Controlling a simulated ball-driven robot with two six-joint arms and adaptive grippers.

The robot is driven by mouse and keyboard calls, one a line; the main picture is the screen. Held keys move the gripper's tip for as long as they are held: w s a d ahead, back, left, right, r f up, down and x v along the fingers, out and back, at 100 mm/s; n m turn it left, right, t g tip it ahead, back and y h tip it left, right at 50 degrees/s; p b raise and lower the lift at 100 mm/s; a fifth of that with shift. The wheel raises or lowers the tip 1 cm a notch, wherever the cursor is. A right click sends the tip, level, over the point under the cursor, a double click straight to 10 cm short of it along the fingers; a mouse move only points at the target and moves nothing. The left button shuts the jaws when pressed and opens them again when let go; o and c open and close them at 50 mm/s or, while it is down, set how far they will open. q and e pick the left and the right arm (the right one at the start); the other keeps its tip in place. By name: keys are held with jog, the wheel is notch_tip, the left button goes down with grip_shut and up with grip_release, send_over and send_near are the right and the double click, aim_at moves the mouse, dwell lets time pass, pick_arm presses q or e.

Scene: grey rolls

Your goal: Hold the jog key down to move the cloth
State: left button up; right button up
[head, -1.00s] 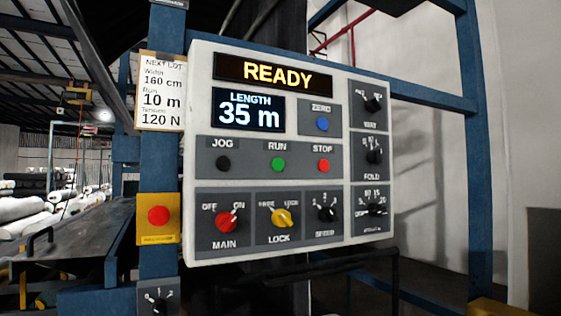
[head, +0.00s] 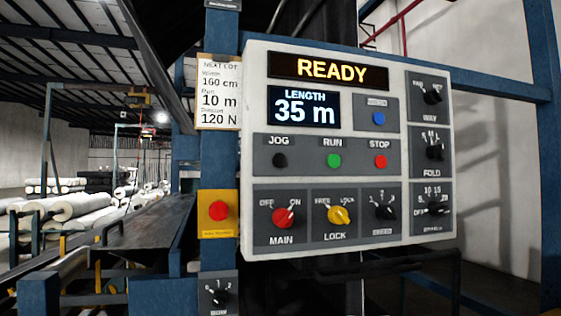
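The black jog key (head: 280,160) sits under the label JOG on the left of the white control panel (head: 255,110). Nothing touches it. The top display (head: 328,70) reads READY. The length display (head: 304,108) reads 35 m. The green run key (head: 334,160) and red stop key (head: 381,161) are to the right of the jog key. The red main switch (head: 283,218) points toward ON. I cannot make out the cloth. Neither gripper is in view.
A red button on a yellow box (head: 218,212) is left of the panel. A lot card (head: 218,95) reads 160 cm, 10 m, 120 N. A blue post (head: 221,160) stands beside the panel. Pale rolls (head: 75,207) lie at the far left. The space before the panel looks clear.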

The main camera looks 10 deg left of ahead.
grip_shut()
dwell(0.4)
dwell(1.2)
